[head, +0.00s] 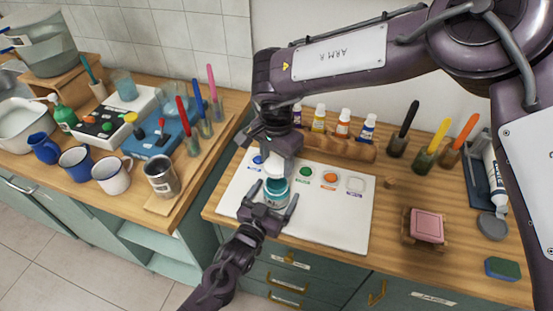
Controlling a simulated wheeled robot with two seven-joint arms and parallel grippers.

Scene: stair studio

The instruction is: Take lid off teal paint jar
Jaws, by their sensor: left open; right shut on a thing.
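The teal paint jar (277,193) stands upright on the white board (336,216), near its left side. My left gripper (267,197) is low in front of the jar, open, with one finger on either side of it; I cannot tell whether they touch it. My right gripper (275,157) comes down from above and is shut on a pale lid (279,168) right over the jar's mouth. The gripper partly hides the lid. I cannot tell whether lid and jar touch.
Paint dabs and a wooden rack with small paint tubes (343,124) lie behind the jar. Brush pots (424,160) stand at the back right. A pink block (427,225) and a sponge (502,268) are at right. Mugs (111,176) stand on the left counter.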

